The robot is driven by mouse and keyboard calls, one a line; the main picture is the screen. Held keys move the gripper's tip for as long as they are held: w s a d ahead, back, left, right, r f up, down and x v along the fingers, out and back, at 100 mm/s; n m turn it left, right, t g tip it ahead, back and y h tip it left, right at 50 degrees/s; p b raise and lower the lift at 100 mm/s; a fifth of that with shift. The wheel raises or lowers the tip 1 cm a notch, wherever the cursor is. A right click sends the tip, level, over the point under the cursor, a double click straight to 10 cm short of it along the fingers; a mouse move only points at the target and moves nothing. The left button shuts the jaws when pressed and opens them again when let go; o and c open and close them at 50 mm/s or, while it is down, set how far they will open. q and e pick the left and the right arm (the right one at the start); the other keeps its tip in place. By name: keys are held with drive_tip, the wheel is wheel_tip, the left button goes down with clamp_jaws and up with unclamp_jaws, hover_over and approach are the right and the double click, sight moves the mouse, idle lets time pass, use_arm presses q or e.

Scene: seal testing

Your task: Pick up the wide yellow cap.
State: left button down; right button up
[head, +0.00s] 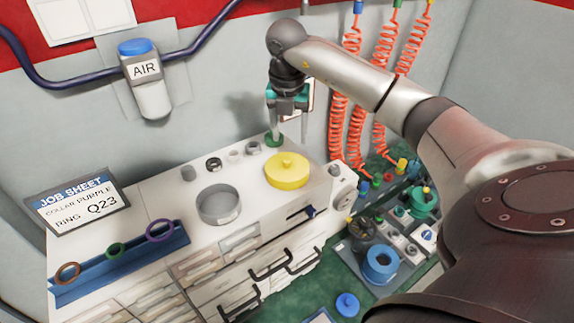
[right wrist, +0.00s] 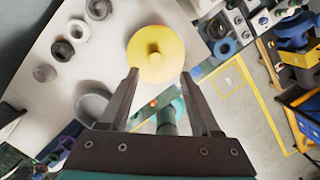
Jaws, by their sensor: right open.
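The wide yellow cap (head: 288,171) is a flat round disc with a small knob on top. It lies on the white bench top near its right end. My right gripper (head: 289,128) hangs with its fingers down, behind the cap in the head view and apart from it. In the right wrist view the two dark fingers (right wrist: 159,76) are spread with nothing between them, and the whole yellow cap (right wrist: 152,53) shows beyond their tips. My left gripper is not in view.
A grey open ring-shaped dish (head: 219,204) stands left of the cap. Several small grey and dark rings stand behind it, with a green part (head: 273,140) near my right gripper. A blue tray (head: 120,262) holds coloured rings. Orange coiled hoses (head: 340,100) hang at the right.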

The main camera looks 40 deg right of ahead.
sight(287, 159)
drive_tip(key=f, duration=0.2)
drive_tip(key=f+p, duration=0.1)
drive_tip(key=f, duration=0.2)
drive_tip(key=w+f, duration=0.1)
drive_tip(key=f, duration=0.2)
drive_tip(key=shift+d, duration=0.1)
clamp_jaws()
idle(0.4)
